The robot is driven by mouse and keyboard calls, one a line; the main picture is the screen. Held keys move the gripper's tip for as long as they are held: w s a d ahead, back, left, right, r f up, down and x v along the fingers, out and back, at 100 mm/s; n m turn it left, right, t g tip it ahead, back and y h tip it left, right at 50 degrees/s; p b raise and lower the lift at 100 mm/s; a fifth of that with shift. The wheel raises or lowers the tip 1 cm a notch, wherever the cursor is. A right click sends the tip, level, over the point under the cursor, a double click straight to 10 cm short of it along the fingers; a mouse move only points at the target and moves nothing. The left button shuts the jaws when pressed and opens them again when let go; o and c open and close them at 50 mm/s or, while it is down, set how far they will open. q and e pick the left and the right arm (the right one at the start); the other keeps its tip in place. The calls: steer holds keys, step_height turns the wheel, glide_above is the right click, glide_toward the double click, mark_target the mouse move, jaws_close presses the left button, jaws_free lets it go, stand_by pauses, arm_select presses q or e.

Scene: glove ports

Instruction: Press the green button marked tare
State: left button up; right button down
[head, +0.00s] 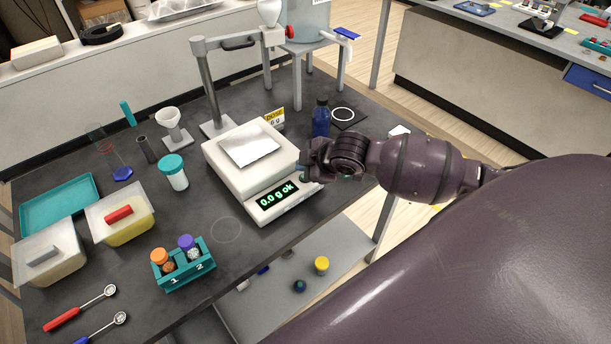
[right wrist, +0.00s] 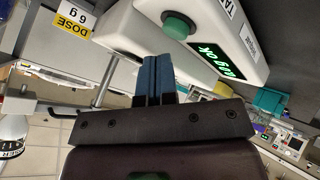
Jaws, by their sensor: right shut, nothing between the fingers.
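A white scale (head: 233,167) with a metal weighing plate stands on the dark bench. Its display (head: 276,195) is lit green and reads 0.0 g ok. The round green button (right wrist: 179,25) shows in the right wrist view beside the display, standing out from the scale front. In the head view my right gripper hides the button's place. My right gripper (head: 304,168) is at the right end of the scale front. In the right wrist view its blue fingers (right wrist: 157,66) are shut and empty, with the button above and slightly right of the tips, apart in the picture. My left gripper is not in view.
A blue bottle (head: 321,118) and a yellow DOSE 6 g sign (head: 274,118) stand behind my right gripper. A teal rack (head: 184,265) with two capped vials stands at the bench's front left. A clear ring-marked spot lies between rack and scale.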

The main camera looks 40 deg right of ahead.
stand_by(0.8)
stand_by(0.5)
steer(key=shift+f, duration=0.1)
stand_by(0.6)
steer(key=shift+f, duration=0.1)
steer(key=shift+f, duration=0.25)
stand_by(0.4)
steer(key=shift+f, duration=0.4)
stand_by(0.4)
steer(key=shift+r, duration=0.15)
steer(key=shift+r+p, duration=0.6)
steer(key=shift+r, duration=0.1)
